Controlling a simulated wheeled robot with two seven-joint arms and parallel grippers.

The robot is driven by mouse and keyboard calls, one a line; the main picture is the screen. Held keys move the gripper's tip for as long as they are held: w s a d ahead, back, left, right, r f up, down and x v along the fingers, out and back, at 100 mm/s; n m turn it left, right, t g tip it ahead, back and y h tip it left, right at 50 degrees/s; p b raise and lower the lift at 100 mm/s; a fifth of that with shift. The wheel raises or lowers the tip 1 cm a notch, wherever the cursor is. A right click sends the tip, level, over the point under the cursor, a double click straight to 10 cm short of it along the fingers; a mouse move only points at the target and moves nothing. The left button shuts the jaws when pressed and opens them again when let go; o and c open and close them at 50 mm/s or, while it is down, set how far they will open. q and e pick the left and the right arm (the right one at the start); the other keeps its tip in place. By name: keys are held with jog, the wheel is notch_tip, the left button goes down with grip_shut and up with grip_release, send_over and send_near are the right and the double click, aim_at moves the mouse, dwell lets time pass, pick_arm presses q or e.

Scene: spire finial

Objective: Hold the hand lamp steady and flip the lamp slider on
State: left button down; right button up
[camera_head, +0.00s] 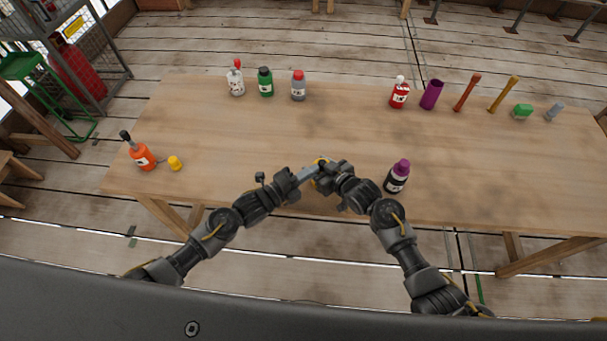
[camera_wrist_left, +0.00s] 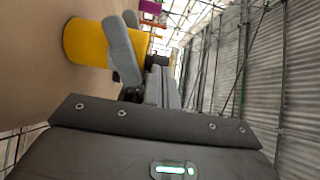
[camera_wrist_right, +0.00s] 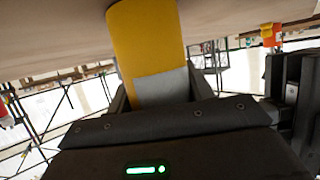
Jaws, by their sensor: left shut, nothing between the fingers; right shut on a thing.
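The hand lamp is a yellow body, mostly hidden behind my right gripper in the head view, where a bit of yellow shows (camera_head: 321,162) near the table's front edge. My right gripper (camera_head: 322,178) is shut on it. In the right wrist view the yellow lamp body (camera_wrist_right: 148,45) stands between the fingers, with a grey part (camera_wrist_right: 163,87) at the gripper. My left gripper (camera_head: 310,172) is shut and empty, its fingertips right beside the lamp. In the left wrist view its grey fingers (camera_wrist_left: 150,85) overlap the yellow lamp (camera_wrist_left: 88,42). I cannot make out the slider or its position.
On the wooden table (camera_head: 230,140), a black bottle with a purple cap (camera_head: 397,177) stands just right of my right gripper. An orange bottle (camera_head: 142,155) and a yellow piece (camera_head: 175,163) are at the left. Several bottles and tools line the back. The middle is clear.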

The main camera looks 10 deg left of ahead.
pick_arm(q)
jog(key=w, duration=0.2)
jog(key=shift+w, duration=0.35)
jog(key=shift+s, duration=0.1)
pick_arm(e)
jog(key=shift+a, duration=0.1)
pick_arm(q)
jog(key=v, duration=1.4)
pick_arm(e)
jog(key=o, duration=1.1)
